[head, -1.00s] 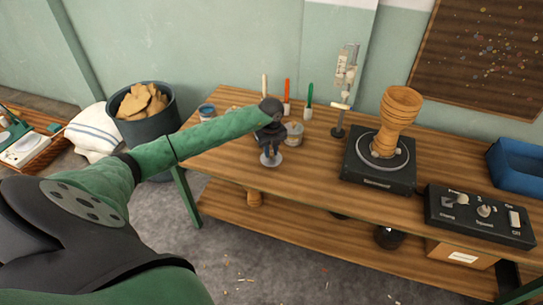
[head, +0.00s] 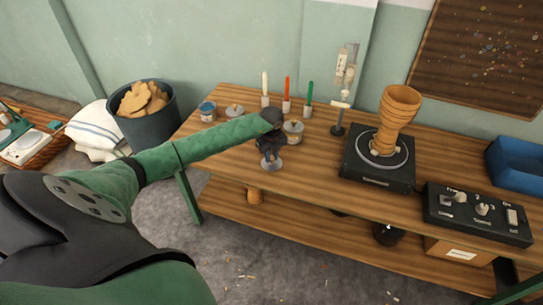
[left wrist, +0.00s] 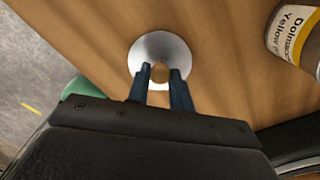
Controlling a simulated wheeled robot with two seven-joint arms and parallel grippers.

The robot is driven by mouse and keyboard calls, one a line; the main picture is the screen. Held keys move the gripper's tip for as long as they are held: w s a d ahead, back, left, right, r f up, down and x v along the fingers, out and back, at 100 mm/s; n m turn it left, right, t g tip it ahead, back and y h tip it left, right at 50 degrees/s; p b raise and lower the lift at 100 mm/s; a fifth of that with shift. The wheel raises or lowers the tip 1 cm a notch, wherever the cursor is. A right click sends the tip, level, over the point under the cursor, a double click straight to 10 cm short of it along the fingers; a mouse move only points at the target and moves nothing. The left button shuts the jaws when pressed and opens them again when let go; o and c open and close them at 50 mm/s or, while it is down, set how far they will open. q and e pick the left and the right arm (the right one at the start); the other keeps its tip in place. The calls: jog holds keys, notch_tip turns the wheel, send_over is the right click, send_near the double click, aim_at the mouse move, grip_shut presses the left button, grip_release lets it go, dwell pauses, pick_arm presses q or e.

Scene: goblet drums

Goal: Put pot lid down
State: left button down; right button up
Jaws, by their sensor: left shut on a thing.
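My left gripper (head: 270,156) is over the front edge area of the wooden workbench (head: 230,160), pointing down. It is shut on the knob of a round grey metal pot lid (head: 271,165). In the left wrist view the lid (left wrist: 158,42) lies flat below the fingers (left wrist: 160,74), with its knob between them. I cannot tell whether the lid touches the bench top. A pot with a yellow label (head: 293,133) stands just right of the gripper; it also shows in the left wrist view (left wrist: 295,35). My right gripper is out of view.
A blue-labelled pot (head: 207,112) and another grey lid (head: 235,112) are behind my left forearm. Several brushes (head: 287,105) stand at the back. A turntable (head: 378,165) with a wooden goblet (head: 400,105) and a control box (head: 478,213) are to the right. Bare wood lies left of the turntable.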

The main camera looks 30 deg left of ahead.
pick_arm(q)
jog(key=c, duration=1.2)
grip_release()
jog(key=shift+c, duration=0.2)
jog(key=shift+r, duration=0.1)
